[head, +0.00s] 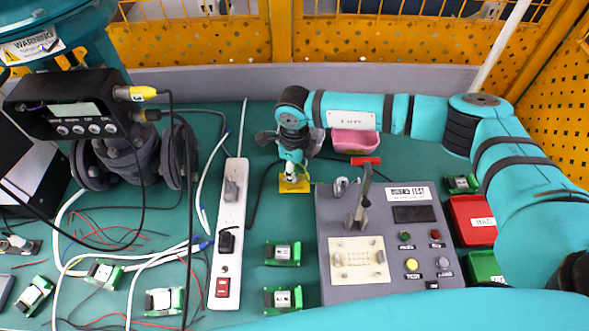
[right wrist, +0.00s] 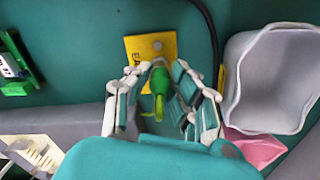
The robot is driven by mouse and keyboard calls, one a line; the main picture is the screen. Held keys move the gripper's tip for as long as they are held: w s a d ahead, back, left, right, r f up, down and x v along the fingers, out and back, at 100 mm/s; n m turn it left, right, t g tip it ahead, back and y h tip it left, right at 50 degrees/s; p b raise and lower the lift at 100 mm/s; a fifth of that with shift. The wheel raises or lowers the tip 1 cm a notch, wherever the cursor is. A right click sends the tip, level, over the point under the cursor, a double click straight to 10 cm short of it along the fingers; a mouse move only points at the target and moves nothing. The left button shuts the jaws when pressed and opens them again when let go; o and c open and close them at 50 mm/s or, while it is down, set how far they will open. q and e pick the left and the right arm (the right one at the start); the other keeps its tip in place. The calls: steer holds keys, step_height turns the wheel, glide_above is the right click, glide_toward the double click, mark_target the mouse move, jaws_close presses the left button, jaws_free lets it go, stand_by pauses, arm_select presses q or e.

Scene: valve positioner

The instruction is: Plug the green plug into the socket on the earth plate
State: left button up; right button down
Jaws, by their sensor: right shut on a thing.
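The yellow earth plate (head: 294,185) lies on the green bench top beyond the grey test panel. In the right wrist view the earth plate (right wrist: 138,50) carries a round grey socket (right wrist: 157,45). My right gripper (head: 291,169) points down over the plate. In the right wrist view my right gripper (right wrist: 163,98) is shut on the green plug (right wrist: 159,82), whose upper end overlaps the plate's lower edge, just below the socket in the picture. I cannot tell whether plug and socket touch. In the head view the gripper hides the plug. My left gripper is not in view.
The grey test panel (head: 335,215) stands near the plate. A pink bin (head: 354,145) is right of the gripper; a grey container (right wrist: 270,80) shows in the wrist view. A white power strip (head: 231,208) stands to the left. A black cable (head: 255,195) runs beside the plate.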

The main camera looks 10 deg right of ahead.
steer(key=shift+s+f, duration=0.1)
steer(key=shift+f, duration=0.05)
steer(key=c, duration=0.8)
jaws_free()
steer(key=shift+o, duration=0.2)
steer(key=shift+r+p, duration=1.8)
steer(key=shift+r, duration=1.8)
steer(key=shift+f, duration=0.1)
